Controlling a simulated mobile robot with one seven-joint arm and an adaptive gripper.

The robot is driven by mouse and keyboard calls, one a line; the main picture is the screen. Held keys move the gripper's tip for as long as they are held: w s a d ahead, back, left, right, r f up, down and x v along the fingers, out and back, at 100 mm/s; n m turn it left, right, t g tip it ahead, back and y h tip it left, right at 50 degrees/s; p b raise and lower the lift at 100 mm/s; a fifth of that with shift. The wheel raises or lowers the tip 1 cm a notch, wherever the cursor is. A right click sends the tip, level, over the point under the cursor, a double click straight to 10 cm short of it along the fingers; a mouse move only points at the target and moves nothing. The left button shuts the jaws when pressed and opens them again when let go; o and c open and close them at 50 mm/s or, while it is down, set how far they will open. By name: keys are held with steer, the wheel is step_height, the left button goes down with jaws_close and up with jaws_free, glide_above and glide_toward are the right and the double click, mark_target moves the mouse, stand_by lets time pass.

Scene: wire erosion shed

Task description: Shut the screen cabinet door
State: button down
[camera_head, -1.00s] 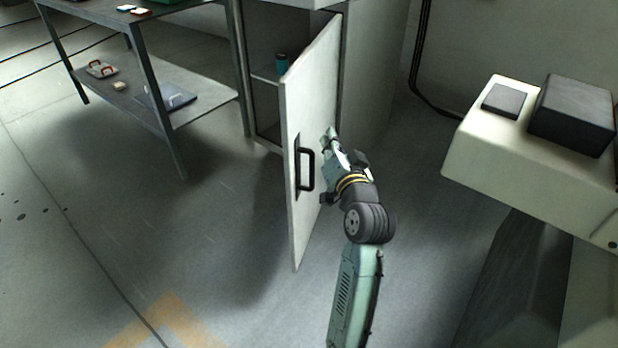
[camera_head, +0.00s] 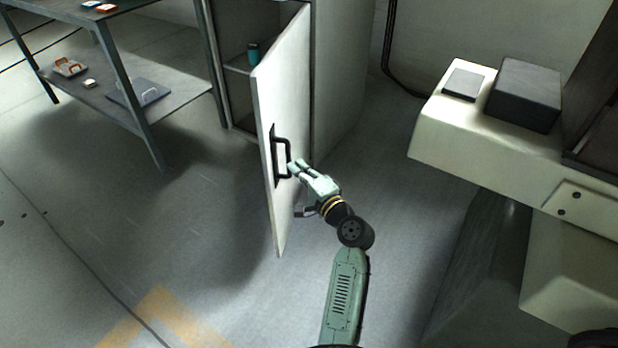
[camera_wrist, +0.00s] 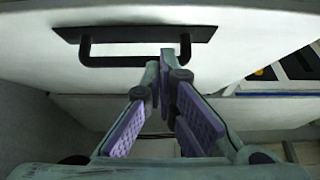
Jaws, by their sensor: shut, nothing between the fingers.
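The screen cabinet door (camera_head: 268,215) is a pale panel standing wide open, edge towards me, with a black bar handle (camera_head: 283,158) on its right-hand face. The cabinet (camera_head: 340,85) is behind it, with a dark interior and a shelf (camera_head: 240,66) bearing a teal cylinder (camera_head: 253,52). My gripper (camera_head: 293,168) is shut and empty, its tips at the handle. In the wrist view, the handle (camera_wrist: 125,61) runs across the door (camera_wrist: 240,30) and my fingertips (camera_wrist: 164,65) are close to its right end. I cannot tell whether they touch.
A metal rack (camera_head: 190,97) with small items stands to the left of the cabinet. A cream machine body (camera_head: 440,125) with a dark box (camera_head: 525,95) on it stands to the right. The floor left of the door is clear.

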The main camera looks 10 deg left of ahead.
mark_target(271, 153)
steer(key=shift+w+a+p, duration=0.2)
steer(key=shift+a+p, duration=0.1)
steer(key=shift+a, duration=0.95)
steer(key=shift+w+a+p, duration=0.15)
steer(key=shift+a+p, duration=0.15)
steer(key=shift+a, duration=0.9)
steer(key=shift+a, duration=0.1)
